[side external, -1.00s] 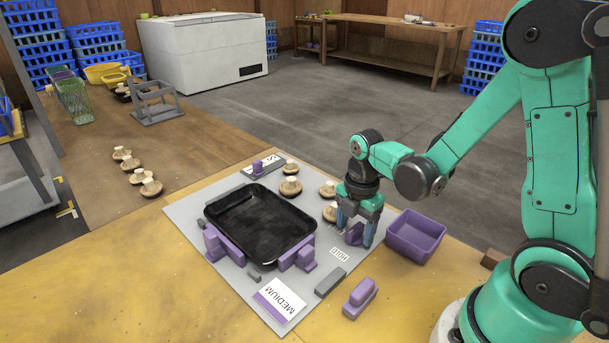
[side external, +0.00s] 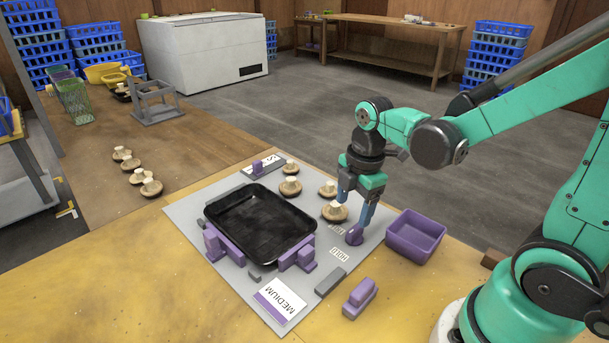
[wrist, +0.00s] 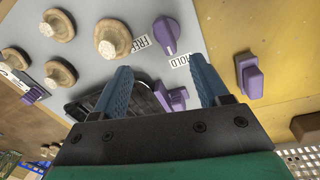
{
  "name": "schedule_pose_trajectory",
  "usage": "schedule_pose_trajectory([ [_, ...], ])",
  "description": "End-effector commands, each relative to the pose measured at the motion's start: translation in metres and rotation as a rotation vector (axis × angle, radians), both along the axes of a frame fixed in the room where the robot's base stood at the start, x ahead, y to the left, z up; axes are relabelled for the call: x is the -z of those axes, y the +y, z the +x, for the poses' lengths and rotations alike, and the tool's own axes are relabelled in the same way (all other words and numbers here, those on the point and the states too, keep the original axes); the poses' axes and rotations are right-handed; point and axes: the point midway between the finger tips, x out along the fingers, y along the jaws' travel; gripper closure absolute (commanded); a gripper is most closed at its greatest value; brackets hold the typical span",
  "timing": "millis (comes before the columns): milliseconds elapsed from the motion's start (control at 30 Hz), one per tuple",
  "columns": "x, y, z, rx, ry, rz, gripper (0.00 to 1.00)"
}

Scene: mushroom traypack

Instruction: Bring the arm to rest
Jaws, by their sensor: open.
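My gripper (side external: 357,213) is open, with two blue fingers pointing down and nothing held between them. It hangs above the right edge of the grey mat (side external: 205,284), over a purple knob (side external: 354,236) that stands by the printed labels. In the wrist view the fingers (wrist: 165,90) are spread apart, and the knob (wrist: 166,35) shows beyond and between them, with FREE and HOLD labels at its sides. A mushroom (side external: 335,211) sits just left of the fingers in the side view. My arm stretches in from the right.
A black tray (side external: 250,262) sits on the mat between purple clamps (side external: 298,256). A purple bin (side external: 416,236) stands right of my gripper. A purple block (side external: 360,298) is near the front. Several mushrooms lie behind and at left.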

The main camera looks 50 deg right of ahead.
Motion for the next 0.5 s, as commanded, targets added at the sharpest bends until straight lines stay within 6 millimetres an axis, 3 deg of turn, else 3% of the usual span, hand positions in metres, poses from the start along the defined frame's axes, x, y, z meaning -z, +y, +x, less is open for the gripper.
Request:
schedule_pose_trajectory([
  [300,-0.051,0.036,-0.003,0.833,-0.349,0.233,0.32],
  [500,-0.065,0.048,-0.006,1.149,-0.441,0.429,0.32],
])
